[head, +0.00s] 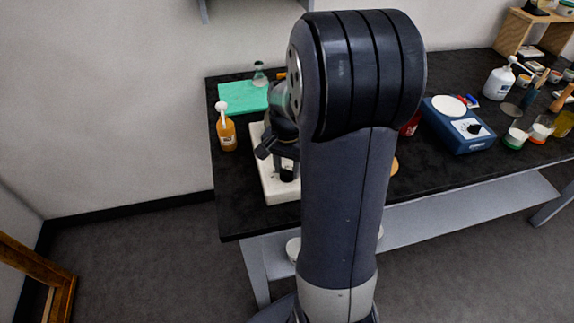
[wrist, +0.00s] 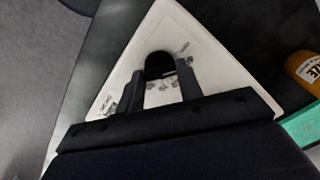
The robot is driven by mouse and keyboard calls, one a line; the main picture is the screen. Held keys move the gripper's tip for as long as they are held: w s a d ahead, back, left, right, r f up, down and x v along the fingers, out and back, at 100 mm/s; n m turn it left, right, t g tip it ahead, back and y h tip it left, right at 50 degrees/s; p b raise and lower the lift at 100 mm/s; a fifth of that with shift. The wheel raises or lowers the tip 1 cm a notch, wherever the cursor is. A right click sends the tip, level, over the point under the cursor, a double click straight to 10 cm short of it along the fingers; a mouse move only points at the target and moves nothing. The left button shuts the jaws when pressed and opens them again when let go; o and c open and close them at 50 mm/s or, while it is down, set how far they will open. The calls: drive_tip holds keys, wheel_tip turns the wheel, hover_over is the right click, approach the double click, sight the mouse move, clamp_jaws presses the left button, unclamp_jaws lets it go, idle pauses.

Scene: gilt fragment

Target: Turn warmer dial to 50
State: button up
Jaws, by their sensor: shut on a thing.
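The warmer is a white slab-like unit (head: 267,187) near the left front of the black bench, partly hidden behind my arm. In the wrist view, its white top (wrist: 165,25) fills the middle, and the dark dial (wrist: 158,63) stands on it with worn grey marks around. No dial number or pointer can be read. My gripper (wrist: 160,70) has one finger on each side of the dial and is shut on it. In the head view, my gripper (head: 280,158) shows as dark parts over the slab, and the dial cannot be told apart from it.
An orange pump bottle (head: 227,133) and a green mat (head: 240,97) with a small flask (head: 260,75) lie beyond the warmer. A blue device (head: 460,138) with its own knob, a white bottle (head: 498,82) and several jars stand right. A wooden frame (head: 62,292) is at lower left.

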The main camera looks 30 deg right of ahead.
sight(288, 171)
drive_tip(key=m, duration=0.3)
drive_tip(key=shift+m, duration=2.2)
drive_tip(key=o, duration=1)
wheel_tip(288, 171, up, 11)
drive_tip(key=shift+f, duration=0.1)
drive_tip(key=shift+f, duration=0.1)
